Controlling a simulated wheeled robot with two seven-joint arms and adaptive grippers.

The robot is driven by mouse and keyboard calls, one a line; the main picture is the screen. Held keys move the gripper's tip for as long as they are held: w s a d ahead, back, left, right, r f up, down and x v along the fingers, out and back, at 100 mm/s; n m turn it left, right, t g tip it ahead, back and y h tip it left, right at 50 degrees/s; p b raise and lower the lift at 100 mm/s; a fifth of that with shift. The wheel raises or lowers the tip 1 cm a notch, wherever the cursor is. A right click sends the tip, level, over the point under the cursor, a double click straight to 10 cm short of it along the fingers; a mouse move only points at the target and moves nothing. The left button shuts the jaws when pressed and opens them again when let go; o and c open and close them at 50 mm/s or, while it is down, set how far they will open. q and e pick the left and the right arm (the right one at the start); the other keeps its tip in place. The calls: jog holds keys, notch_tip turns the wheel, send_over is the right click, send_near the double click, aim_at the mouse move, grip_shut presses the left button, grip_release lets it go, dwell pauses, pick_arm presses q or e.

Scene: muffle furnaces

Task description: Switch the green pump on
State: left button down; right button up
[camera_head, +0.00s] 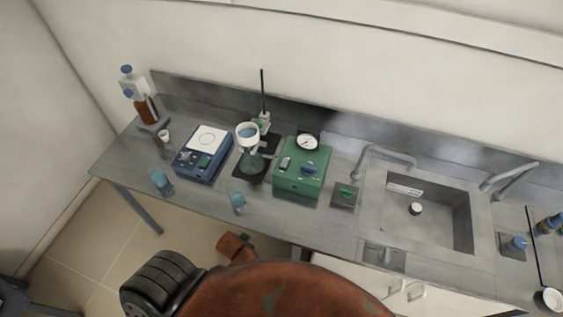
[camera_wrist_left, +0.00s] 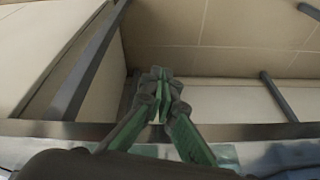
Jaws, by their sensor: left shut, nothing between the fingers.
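The green pump (camera_head: 289,183) stands on the grey bench in the head view, left of the sink. A round white gauge (camera_head: 308,142) is at its back edge. On its top are a small grey part (camera_head: 285,163) and a blue part (camera_head: 309,169); whether the switch is on or off is too small to tell. My left gripper (camera_wrist_left: 159,78) shows in the left wrist view, its green-sided fingers together and empty. The pump cannot be made out in that view. My right gripper is in neither view.
A blue balance (camera_head: 188,171) and a funnel on a flask (camera_head: 250,163) by a stand are left of the pump. Blue beakers (camera_head: 238,202) (camera_head: 162,182) stand near the front edge. The sink (camera_head: 425,235) and taps (camera_head: 380,156) are to the right.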

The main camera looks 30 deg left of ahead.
aim_at(285, 163)
pick_arm(q)
jog(key=w+a+r+t+p, duration=0.1)
jog(key=w+r+t+p, duration=0.2)
jog(key=r, duration=1.3)
jog(key=w+r+n+t, duration=0.1)
jog(key=w+r+t, duration=0.1)
jog(key=w, duration=0.4)
jog(key=w+r+n+t+y, duration=0.1)
jog(key=w+r+t, duration=0.1)
jog(key=w+r, duration=0.3)
jog(key=w+r+n+t+y, duration=0.1)
jog(key=w+r+t, duration=0.1)
jog(key=w, duration=0.6)
jog(key=shift+w+r, duration=0.4)
jog(key=shift+r, duration=0.35)
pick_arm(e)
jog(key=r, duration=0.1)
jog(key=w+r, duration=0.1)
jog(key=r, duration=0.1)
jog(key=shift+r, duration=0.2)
